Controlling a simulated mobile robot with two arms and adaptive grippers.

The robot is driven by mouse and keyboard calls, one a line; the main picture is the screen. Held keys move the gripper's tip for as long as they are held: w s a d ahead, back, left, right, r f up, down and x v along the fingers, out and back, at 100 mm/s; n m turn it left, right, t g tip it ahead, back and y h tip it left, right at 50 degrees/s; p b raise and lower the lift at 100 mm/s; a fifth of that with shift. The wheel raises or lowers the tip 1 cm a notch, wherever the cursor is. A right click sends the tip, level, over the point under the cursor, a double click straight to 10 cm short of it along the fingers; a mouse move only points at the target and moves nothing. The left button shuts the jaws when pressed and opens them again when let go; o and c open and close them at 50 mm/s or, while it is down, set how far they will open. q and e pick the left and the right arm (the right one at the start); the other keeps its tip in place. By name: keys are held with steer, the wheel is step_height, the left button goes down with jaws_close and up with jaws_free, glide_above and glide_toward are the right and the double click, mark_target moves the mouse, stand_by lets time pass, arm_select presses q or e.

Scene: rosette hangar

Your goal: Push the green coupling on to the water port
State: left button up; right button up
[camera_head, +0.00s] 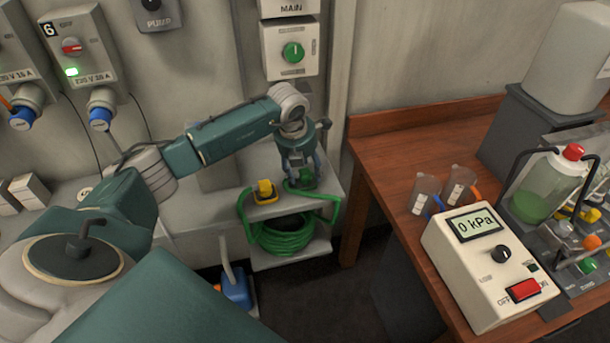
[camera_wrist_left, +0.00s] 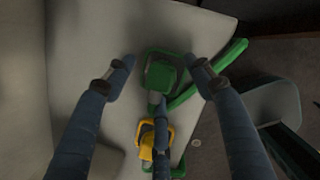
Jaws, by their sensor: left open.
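The green coupling (camera_head: 305,181) sits on a grey shelf (camera_head: 325,190) below the wall, with a green hose running from it. In the left wrist view the green coupling (camera_wrist_left: 161,75) lies between the spread fingers of my left gripper (camera_wrist_left: 163,80). The fingers are open and appear apart from it. In the head view my left gripper (camera_head: 300,164) points down just above the coupling and partly hides it. I cannot make out a water port in either view. My right gripper is not in view.
A yellow coupling (camera_head: 265,192) stands close beside the green one; it also shows in the wrist view (camera_wrist_left: 146,141). A wooden bench (camera_head: 395,150) with a pressure box (camera_head: 490,262) and cups stands right. A blue-based item (camera_head: 237,290) is below.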

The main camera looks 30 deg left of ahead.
mark_target(305, 172)
arm_select(q)
steer(key=c, duration=1.1)
steer(key=shift+r, duration=0.1)
steer(key=shift+r, duration=0.1)
steer(key=shift+w+r, duration=0.1)
steer(key=shift+r, duration=0.15)
steer(key=shift+r+b, duration=1.95)
steer(key=shift+r, duration=7.65)
